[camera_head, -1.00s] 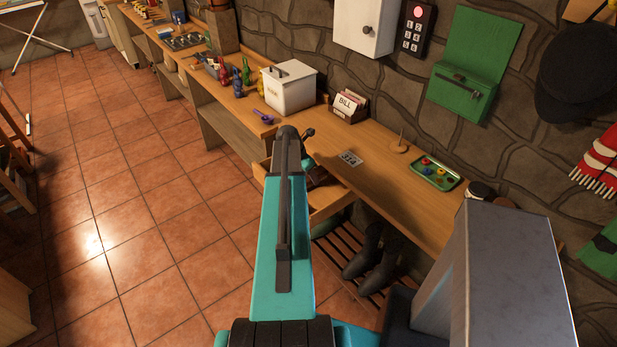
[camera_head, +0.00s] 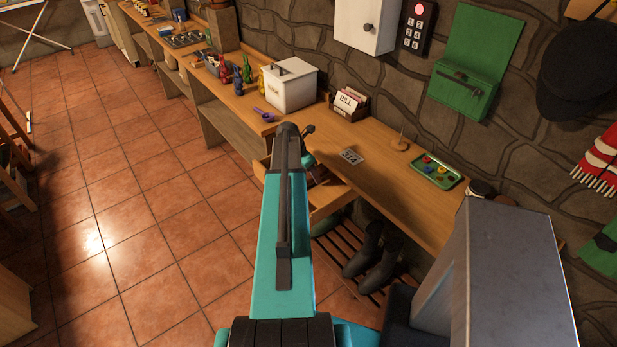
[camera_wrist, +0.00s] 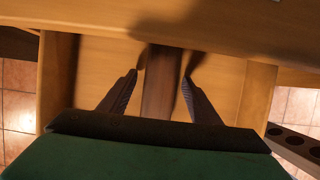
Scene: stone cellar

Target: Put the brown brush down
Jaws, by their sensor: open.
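The brown brush (camera_wrist: 160,85) shows in the wrist view as a dark brown, blurred strip between my two fingers. It appears to lie in the open wooden drawer (camera_wrist: 90,85), with its far end in the shade of the bench edge. My gripper (camera_wrist: 160,76) is open, with a finger on each side of the brush and a gap visible on both sides. In the head view, the drawer (camera_head: 328,203) sticks out under the bench, and my arm hides most of the gripper and brush.
Dark boots (camera_head: 372,260) stand on a slatted rack below. The tiled floor (camera_head: 150,240) at left is clear.

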